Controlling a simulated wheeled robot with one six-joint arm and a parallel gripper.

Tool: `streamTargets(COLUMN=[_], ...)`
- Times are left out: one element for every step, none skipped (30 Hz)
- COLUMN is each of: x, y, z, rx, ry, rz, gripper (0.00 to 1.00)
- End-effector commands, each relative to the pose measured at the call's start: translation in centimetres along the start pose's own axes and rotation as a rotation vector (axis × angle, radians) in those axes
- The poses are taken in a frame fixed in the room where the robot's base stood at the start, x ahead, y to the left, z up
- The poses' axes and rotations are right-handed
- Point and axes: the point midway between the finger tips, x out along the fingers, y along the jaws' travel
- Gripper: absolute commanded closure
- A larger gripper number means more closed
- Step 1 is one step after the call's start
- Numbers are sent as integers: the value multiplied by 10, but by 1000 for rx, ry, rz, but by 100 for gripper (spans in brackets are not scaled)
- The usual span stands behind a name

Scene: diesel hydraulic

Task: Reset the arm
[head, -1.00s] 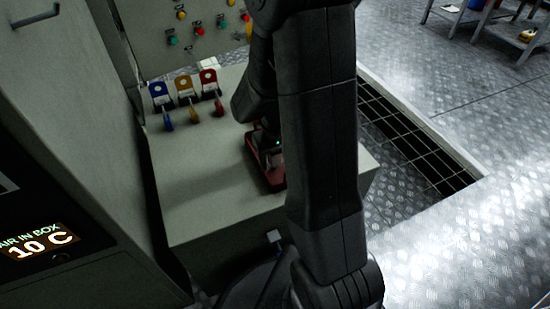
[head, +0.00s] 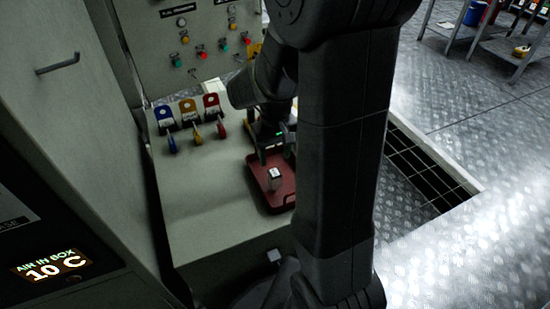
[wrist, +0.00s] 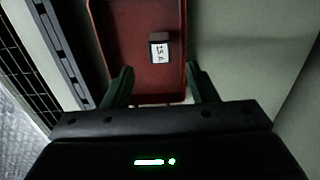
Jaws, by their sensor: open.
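My gripper (wrist: 160,88) is open and empty in the wrist view, its two green fingers apart over the near edge of a red tray (wrist: 115,40). A small block with a white label reading "15 A" (wrist: 160,50) lies in the tray beyond the fingertips, touching neither finger. In the head view my gripper (head: 274,150) is above the far end of the red tray (head: 272,204), and the labelled block (head: 274,178) stands in the tray in front of it. My arm hides part of the tray's right side.
Blue, yellow and red levers (head: 195,132) stand on the bench (head: 205,210) to the left. A panel with buttons and lamps (head: 200,40) rises behind. A cabinet with a "10 C" display (head: 52,266) is at the left. A floor grating (head: 425,175) lies right.

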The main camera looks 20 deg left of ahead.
Motion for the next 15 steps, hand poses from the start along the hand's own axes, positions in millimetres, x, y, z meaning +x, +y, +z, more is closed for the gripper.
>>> streamTargets(x=[-2,-2,-3,-2,-2,-2,-2,-2,-2,-2,-1,0,2,4,9], y=[0,0,0,0,0,0,0,0,0,0,0,0,0,0,0], z=[0,0,0,0,0,0,0,0,0,0,0,0,0,0,0], rx=[0,0,0,0,0,0,0,0,0,0,0,0,0,0,0], ry=[0,0,-1,-1,-1,-1,-1,-1,-1,-1,-1,-1,-1,-2,-2], rz=[0,0,0,0,0,0,0,0,0,0,0,0,0,0,0], gripper=[48,48,48,48,48,48,48,48,48,48,48,48,48,48,48])
